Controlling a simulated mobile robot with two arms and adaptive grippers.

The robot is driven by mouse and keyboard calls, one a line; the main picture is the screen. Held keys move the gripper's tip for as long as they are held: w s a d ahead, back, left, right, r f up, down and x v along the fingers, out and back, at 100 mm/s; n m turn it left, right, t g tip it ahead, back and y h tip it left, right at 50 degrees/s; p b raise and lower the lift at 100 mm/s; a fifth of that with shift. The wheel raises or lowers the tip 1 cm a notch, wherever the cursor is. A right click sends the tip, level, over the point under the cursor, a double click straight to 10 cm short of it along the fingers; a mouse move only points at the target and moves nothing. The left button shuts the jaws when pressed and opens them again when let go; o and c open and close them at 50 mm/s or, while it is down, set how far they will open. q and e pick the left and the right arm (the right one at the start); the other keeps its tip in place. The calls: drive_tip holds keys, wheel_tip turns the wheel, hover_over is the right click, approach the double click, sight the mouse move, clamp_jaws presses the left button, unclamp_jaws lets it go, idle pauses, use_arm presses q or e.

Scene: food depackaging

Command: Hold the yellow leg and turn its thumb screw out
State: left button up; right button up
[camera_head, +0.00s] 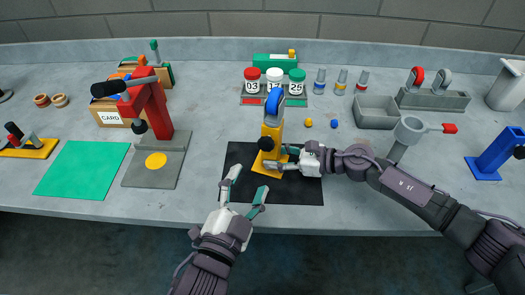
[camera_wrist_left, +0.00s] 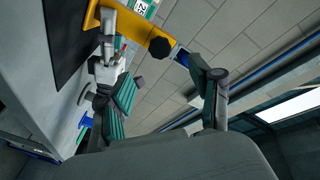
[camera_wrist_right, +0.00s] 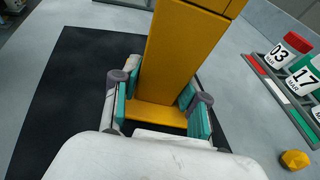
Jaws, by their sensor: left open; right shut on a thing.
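The yellow leg (camera_head: 269,135) stands upright on the black mat (camera_head: 300,191), with a blue part (camera_head: 274,103) at its top. A black thumb screw (camera_head: 265,143) sits on its near side and also shows in the left wrist view (camera_wrist_left: 159,47). My right gripper (camera_head: 274,159) is shut on the lower part of the yellow leg. In the right wrist view its fingers press both sides of the leg (camera_wrist_right: 180,55) just above the yellow foot. My left gripper (camera_head: 249,180) is open and empty, in front of and below the thumb screw, apart from it.
A red press (camera_head: 152,105) on a grey base stands at left, beside a green mat (camera_head: 84,169). Lidded jars (camera_head: 274,79), small bottles and a grey bin (camera_head: 377,111) line the back. A grey stand (camera_head: 408,131) is close to my right arm.

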sight(265, 147)
use_arm(q)
drive_tip(key=x, duration=1.1)
drive_tip(key=shift+w+d, duration=0.15)
drive_tip(key=shift+w, duration=0.05)
drive_tip(key=c, duration=1.2)
drive_tip(key=shift+n, duration=0.9)
drive_tip(key=o, duration=1.2)
use_arm(e)
drive_tip(key=shift+r, duration=0.1)
use_arm(q)
drive_tip(key=shift+s+f, duration=0.1)
drive_tip(key=shift+s, duration=0.05)
drive_tip(key=v, duration=1.1)
drive_tip(key=shift+s, duration=0.35)
